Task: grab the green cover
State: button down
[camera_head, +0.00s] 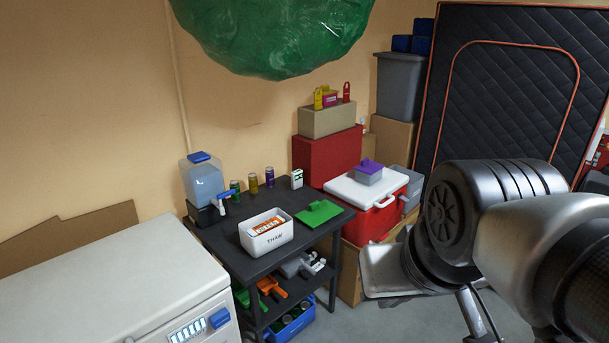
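The green cover (319,212) is a flat green lid with a small raised handle. It lies on the top of the black shelf table (272,267), near its right front edge. It sits just right of a white tub labelled THAW (266,238), and nothing covers it. Links of my arm fill the lower right of the view, well to the right of the table. My gripper's fingers cannot be made out in this view.
Several cans and a water dispenser (203,180) stand along the table's back. A red cooler with a white lid (374,203) is to the right. A white chest (112,292) is at left. A large green mass (274,38) hangs overhead.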

aim_at(318, 212)
jog(key=i+l+u, duration=0.2)
jog(key=i+l, duration=0.15)
jog(key=i, duration=0.4)
jog(key=i+l+u, duration=0.2)
jog(key=i+l, duration=0.25)
jog(key=i, duration=0.25)
jog(key=i+l+u, duration=0.2)
jog(key=i+l, duration=0.35)
jog(key=i, duration=0.15)
